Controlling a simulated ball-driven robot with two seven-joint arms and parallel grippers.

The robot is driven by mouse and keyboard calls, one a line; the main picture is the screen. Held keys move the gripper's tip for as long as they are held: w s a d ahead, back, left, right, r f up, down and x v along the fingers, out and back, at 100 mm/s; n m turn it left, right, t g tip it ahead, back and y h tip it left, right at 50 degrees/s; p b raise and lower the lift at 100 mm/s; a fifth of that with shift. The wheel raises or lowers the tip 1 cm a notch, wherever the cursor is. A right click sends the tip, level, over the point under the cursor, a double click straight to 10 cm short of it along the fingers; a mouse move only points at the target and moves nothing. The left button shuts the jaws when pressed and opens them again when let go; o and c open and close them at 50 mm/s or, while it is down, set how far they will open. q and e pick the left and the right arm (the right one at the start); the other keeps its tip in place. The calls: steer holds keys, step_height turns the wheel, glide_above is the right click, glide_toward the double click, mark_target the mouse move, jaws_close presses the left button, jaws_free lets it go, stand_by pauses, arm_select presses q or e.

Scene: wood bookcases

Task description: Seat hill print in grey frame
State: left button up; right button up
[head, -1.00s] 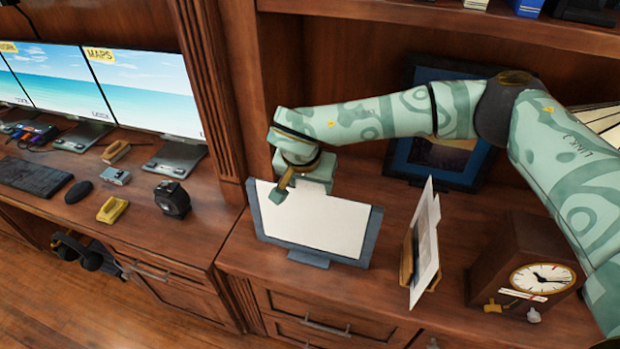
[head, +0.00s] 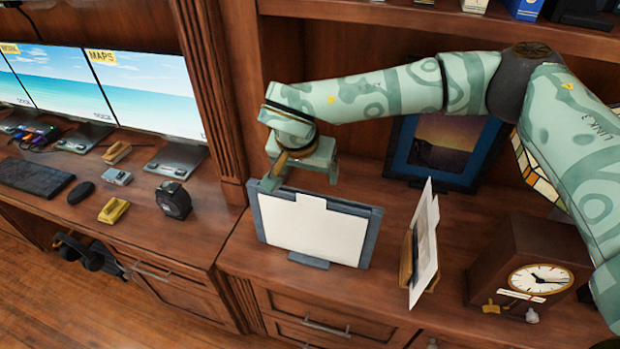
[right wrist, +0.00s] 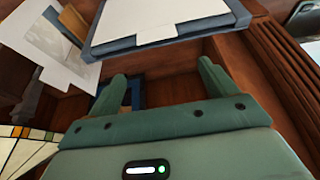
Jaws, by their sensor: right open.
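The grey frame (head: 374,232) stands upright on the wood counter on a small foot. A blank white panel with a tab on its top edge, likely the hill print (head: 310,228), lies inside its rim. Its picture side is not visible, and I cannot tell whether it is fully seated. My right gripper (head: 304,172) is open and empty just behind and above the frame's top edge. In the right wrist view its two fingers (right wrist: 162,75) stand apart, with the frame (right wrist: 165,42) and white panel (right wrist: 150,18) beyond them. My left gripper is out of view.
Close right of the frame, another white-bordered print (head: 426,240) leans on a wooden stand (head: 406,258). A clock (head: 530,265) stands farther right, and a blue-framed picture (head: 440,150) behind. A wooden pillar (head: 213,90) rises at left. The counter just before the frame is clear.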

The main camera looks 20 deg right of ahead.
steer(key=v, duration=0.7)
steer(key=shift+s+f, duration=0.1)
